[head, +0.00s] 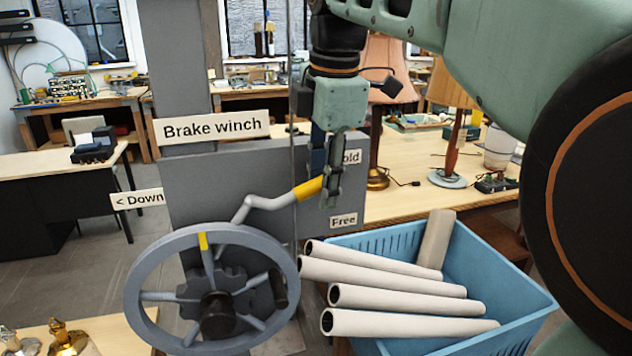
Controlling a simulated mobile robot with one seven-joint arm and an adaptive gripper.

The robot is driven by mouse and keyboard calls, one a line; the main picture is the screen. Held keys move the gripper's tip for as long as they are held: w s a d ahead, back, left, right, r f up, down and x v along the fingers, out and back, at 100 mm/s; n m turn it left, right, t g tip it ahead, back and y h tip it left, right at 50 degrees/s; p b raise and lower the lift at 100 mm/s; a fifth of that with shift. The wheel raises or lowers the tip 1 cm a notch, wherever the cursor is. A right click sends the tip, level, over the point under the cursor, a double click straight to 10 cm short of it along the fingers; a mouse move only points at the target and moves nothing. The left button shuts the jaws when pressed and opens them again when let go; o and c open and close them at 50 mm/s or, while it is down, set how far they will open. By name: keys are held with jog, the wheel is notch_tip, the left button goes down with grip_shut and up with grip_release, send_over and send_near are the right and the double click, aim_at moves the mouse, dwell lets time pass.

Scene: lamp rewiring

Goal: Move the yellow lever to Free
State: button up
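The yellow lever (308,188) is a grey bent arm with a yellow grip, on the front of the grey brake winch panel (200,180). Its yellow end points right and slightly up, lying between the "Hold" label (352,157) above and the "Free" label (343,221) below. My gripper (331,196) points down at the lever's yellow end. Its fingers overlap the tip of the grip, and I cannot tell whether they are closed on it. My gripper hides the left part of the "Hold" label.
A large grey handwheel (140,290) with a yellow mark stands in front of the panel, lower left. A blue crate (520,310) with several pale tubes (410,325) is at lower right. A wooden table (420,203) with lamps is behind. A thin vertical cable passes near the lever.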

grip_shut()
jog(key=shift+w+d+f+y+b, duration=0.1)
jog(key=shift+d+f+y+b, duration=0.2)
jog(key=shift+f+y, duration=0.3)
jog(key=shift+a+f+m+g+y+b, duration=0.2)
jog(key=shift+f+g+y+b, duration=0.3)
jog(key=shift+f+y+b, duration=1.2)
jog(key=shift+a+f+m+g+y+b, duration=0.15)
jog(key=shift+f+g+y+b, duration=0.35)
jog(key=shift+f+y+b, duration=1.15)
jog(key=shift+f, duration=0.1)
jog(key=shift+o, duration=1.1)
grip_release()
